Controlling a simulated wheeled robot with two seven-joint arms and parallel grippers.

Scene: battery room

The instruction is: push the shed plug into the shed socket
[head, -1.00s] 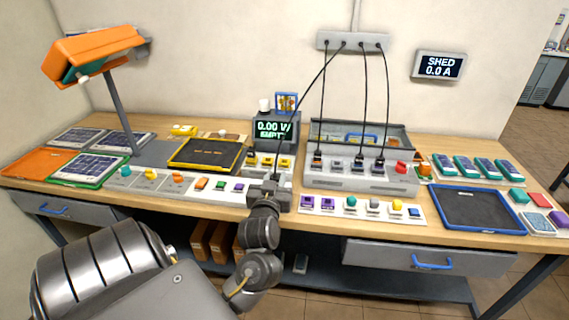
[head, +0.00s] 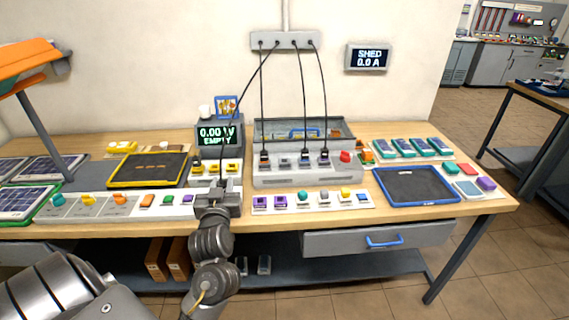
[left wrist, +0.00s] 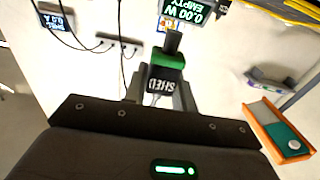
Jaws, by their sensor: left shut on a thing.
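My left gripper (head: 218,188) is shut on the shed plug, above the table's front edge and left of the grey socket block (head: 275,180). In the left wrist view the shed plug (left wrist: 163,82) is dark with a green band and an upside-down SHED label, between the fingers. A black cable runs from it up to the wall box. The socket block holds three dark plugs with cables. A gap without a cable (head: 284,162) shows between the first and second plugs; its label is too small to read. My right gripper is not in view.
The wall display (head: 368,57) reads SHED 0.0 A. A meter (head: 219,133) reads 0.00 and EMPTY. A strip of small coloured parts (head: 313,208) lies in front of the block. A red knob (head: 345,156) is at its right. Hanging cables (head: 303,95) cross above the block.

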